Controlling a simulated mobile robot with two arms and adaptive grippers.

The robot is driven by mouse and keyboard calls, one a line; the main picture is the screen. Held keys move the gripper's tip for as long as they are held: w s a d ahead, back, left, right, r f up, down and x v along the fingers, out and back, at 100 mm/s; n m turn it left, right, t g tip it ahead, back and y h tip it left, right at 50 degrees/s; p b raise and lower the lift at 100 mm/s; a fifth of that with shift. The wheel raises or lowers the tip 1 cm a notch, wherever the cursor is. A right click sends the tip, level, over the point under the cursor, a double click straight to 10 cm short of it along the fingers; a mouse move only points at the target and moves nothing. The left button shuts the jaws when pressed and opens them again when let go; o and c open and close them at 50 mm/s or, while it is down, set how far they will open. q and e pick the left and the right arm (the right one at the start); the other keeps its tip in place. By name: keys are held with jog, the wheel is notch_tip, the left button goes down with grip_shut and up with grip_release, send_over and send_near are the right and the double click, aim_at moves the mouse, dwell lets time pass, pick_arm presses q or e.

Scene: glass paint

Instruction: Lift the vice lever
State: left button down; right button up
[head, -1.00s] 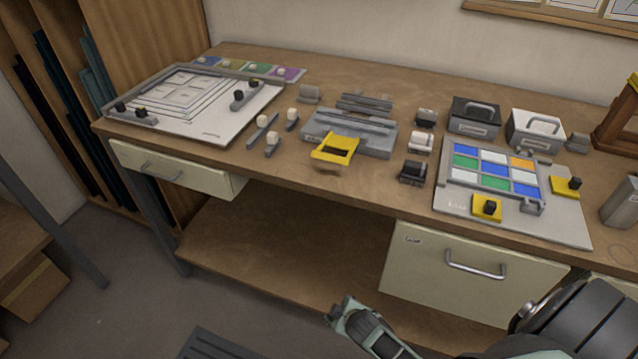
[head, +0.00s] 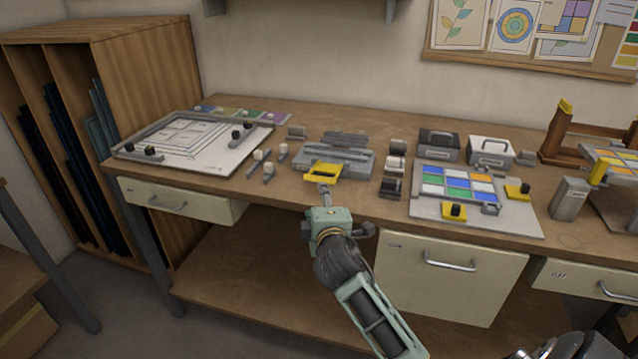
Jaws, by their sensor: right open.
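The grey vice (head: 345,160) lies flat in the middle of the workbench. Its yellow lever (head: 322,173), a flat U-shaped frame, sticks out from the vice's front left toward the bench edge and looks low. My right gripper (head: 325,198) is open and empty at the bench's front edge. One fingertip is just in front of the yellow lever; whether it touches the lever cannot be told. The other finger is partly hidden by the gripper body.
Small grey blocks with white knobs (head: 268,170) lie left of the vice; dark and white clamps (head: 391,187) stand to its right. A board with coloured glass tiles (head: 420,203) is farther right, a white drawing board (head: 205,160) at left. Drawers (head: 400,285) sit below the edge.

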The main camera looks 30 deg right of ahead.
aim_at(320, 181)
jog(key=shift+h, duration=0.3)
jog(key=w+d, duration=0.1)
jog(key=w, duration=0.1)
jog(key=w+d+r, duration=0.1)
jog(key=w+d, duration=0.1)
jog(key=w, duration=0.1)
jog(key=w+d, duration=0.1)
jog(key=w, duration=0.1)
jog(key=shift+w+d+r, duration=0.15)
jog(key=shift+w, duration=0.05)
grip_shut()
dwell(0.3)
